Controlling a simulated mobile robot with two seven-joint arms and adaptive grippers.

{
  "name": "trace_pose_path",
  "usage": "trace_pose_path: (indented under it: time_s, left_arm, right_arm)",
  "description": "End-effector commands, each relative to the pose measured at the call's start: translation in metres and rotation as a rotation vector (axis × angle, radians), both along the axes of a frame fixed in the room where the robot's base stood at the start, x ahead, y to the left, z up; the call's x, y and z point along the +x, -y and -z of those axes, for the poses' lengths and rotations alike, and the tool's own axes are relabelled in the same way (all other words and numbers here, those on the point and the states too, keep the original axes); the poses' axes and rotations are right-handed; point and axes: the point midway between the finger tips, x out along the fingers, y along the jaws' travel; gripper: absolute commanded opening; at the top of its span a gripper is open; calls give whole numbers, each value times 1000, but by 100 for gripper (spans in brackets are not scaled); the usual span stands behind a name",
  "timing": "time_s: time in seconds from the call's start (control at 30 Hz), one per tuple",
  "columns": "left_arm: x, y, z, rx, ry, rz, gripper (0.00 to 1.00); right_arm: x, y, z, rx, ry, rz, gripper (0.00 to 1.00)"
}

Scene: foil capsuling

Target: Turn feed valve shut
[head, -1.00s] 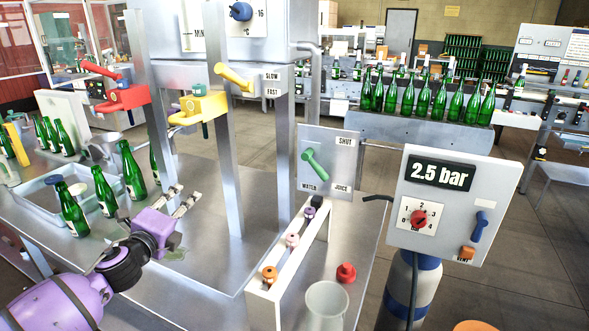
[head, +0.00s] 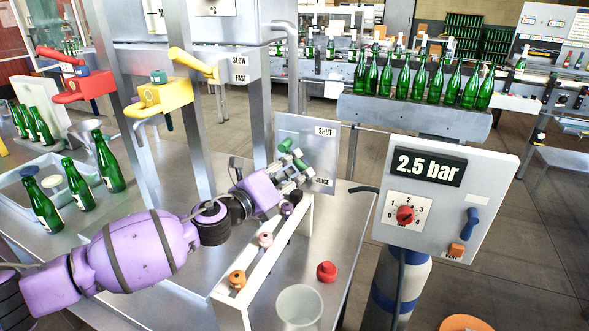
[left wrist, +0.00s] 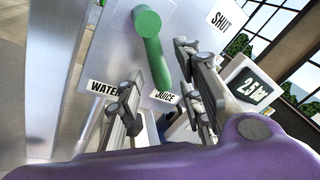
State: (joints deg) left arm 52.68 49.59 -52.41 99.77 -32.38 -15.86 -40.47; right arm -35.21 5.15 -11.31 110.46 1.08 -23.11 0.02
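The feed valve is a green lever (left wrist: 152,50) on a grey plate (left wrist: 108,45) with labels SHUT, WATER and JUICE. The lever points down toward the JUICE label (left wrist: 165,97). In the head view the plate (head: 296,130) stands at the far end of the bench, and the green lever (head: 286,146) is partly hidden by my gripper. My left gripper (head: 295,172) is at the lever. In the left wrist view its fingers are spread, one on each side of the lever, with gaps visible. Whether a finger touches it is unclear. My right gripper is not in view.
A white rack (head: 262,262) with coloured stoppers runs below my left forearm. A red stopper (head: 326,271) and a clear beaker (head: 299,307) stand right of it. The 2.5 bar panel (head: 450,200) stands to the right. Yellow (head: 165,96) and red levers are at left.

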Motion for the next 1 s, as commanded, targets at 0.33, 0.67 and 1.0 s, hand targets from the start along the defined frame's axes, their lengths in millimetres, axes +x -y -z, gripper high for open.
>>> trace_pose_path:
  time_s: [0.33,0.67,1.0]
  left_arm:
    - [7,5,1,0,-2,0,34]
    - [7,5,1,0,-1,-1,0]
    - [7,5,1,-2,-2,-1,0]
  right_arm:
    - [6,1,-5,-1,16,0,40]
    - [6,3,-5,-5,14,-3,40]
    - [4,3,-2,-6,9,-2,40]
